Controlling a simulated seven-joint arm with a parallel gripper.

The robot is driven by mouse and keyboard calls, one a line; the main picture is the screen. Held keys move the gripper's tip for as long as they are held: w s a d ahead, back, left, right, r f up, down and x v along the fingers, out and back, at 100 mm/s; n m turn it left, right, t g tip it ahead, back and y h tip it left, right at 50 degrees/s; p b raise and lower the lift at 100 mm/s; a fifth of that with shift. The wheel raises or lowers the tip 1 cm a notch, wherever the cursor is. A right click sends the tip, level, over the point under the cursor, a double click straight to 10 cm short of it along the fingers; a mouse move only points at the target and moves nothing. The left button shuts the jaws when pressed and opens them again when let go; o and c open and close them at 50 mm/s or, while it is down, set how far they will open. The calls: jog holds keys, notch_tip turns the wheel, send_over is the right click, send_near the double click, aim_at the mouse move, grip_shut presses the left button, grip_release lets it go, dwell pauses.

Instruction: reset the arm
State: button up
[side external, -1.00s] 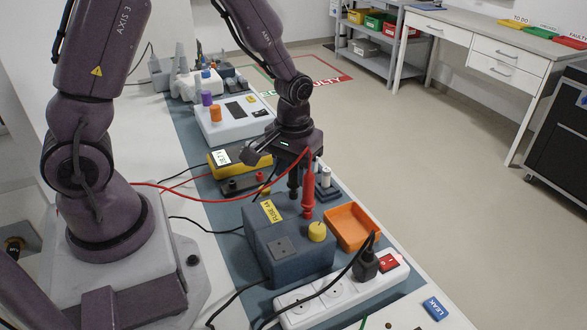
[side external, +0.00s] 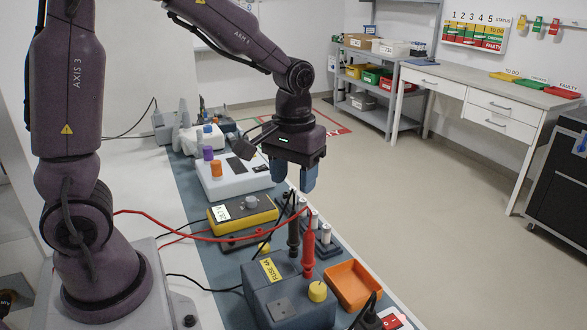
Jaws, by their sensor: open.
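My gripper (side external: 293,184) hangs above the work strip with its two blue fingers pointing down, apart and with nothing between them. It is above and behind the blue-grey fuse box (side external: 285,297), clear of everything below. A red probe (side external: 308,256) and a black probe (side external: 293,238) stand upright at the fuse box, their lower tips hard to make out. A red lead runs from the red probe to the left. The yellow multimeter (side external: 243,214) lies on the mat, left of and below my gripper.
An orange tray (side external: 375,291) and a stand with pale cylinders (side external: 326,235) are beside the fuse box. A white device with purple and orange knobs (side external: 232,182) is behind the multimeter. Open floor (side external: 440,220) lies to the right, before a desk (side external: 480,95).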

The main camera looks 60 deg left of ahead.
jog(key=shift+r, duration=0.6)
jog(key=s+d+r+m+t, duration=0.3)
jog(key=s+r+m+t, duration=0.2)
jog(key=s+r, duration=0.4)
jog(key=s+m, duration=0.1)
jog(key=s, duration=0.2)
jog(key=shift+s+d+t, duration=0.25)
jog(key=shift+s+t, duration=0.05)
